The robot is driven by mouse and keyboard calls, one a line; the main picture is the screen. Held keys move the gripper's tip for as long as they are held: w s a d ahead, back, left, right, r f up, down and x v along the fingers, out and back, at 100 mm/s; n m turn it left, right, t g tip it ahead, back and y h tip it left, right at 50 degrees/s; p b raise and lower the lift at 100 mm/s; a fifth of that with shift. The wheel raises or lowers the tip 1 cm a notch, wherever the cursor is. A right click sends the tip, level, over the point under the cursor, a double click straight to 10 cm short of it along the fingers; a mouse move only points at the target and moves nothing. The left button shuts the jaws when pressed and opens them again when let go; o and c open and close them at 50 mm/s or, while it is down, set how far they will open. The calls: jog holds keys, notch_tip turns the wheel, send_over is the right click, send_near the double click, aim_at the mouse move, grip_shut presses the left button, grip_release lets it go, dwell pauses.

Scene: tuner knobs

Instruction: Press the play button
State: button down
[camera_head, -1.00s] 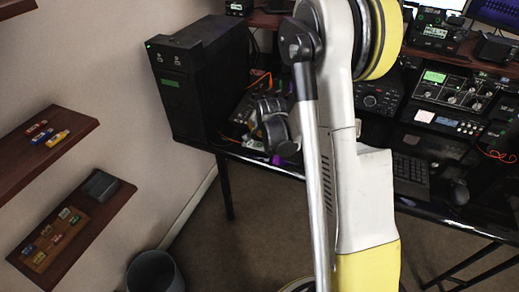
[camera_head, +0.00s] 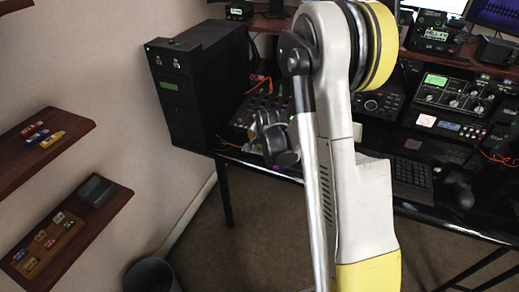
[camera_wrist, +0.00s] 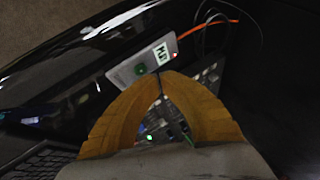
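In the wrist view a pale grey box (camera_wrist: 130,72) lies just beyond my fingertips. It has a round green button (camera_wrist: 140,69) and a green-and-white label (camera_wrist: 159,55). I cannot read a play mark on it. My gripper (camera_wrist: 160,78) has orange-yellow fingers whose tips meet, with nothing seen between them. The tips overlap the box's near edge in the picture; whether they touch is unclear. In the head view my arm stands in front of the desk and my fingers cannot be made out.
A black computer tower (camera_head: 180,95) stands left of a knobbed panel (camera_head: 258,112) on the desk. More radio gear (camera_head: 455,95) and a keyboard (camera_head: 410,180) are at right. An orange cable (camera_wrist: 205,21) runs behind the grey box. Shelves (camera_head: 70,240) hang at left; a bin (camera_head: 152,275) is on the floor.

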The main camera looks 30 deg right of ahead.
aim_at(258, 148)
dwell(0.7)
jog(key=shift+f+b, duration=0.45)
jog(key=shift+b, duration=0.05)
jog(key=shift+f, duration=0.3)
dwell(0.3)
jog(key=shift+r, duration=0.1)
jog(key=shift+r+p, duration=0.35)
jog(key=shift+r, duration=0.3)
jog(key=shift+r, duration=0.1)
jog(key=shift+r+p, duration=1.65)
jog(key=shift+r, duration=0.75)
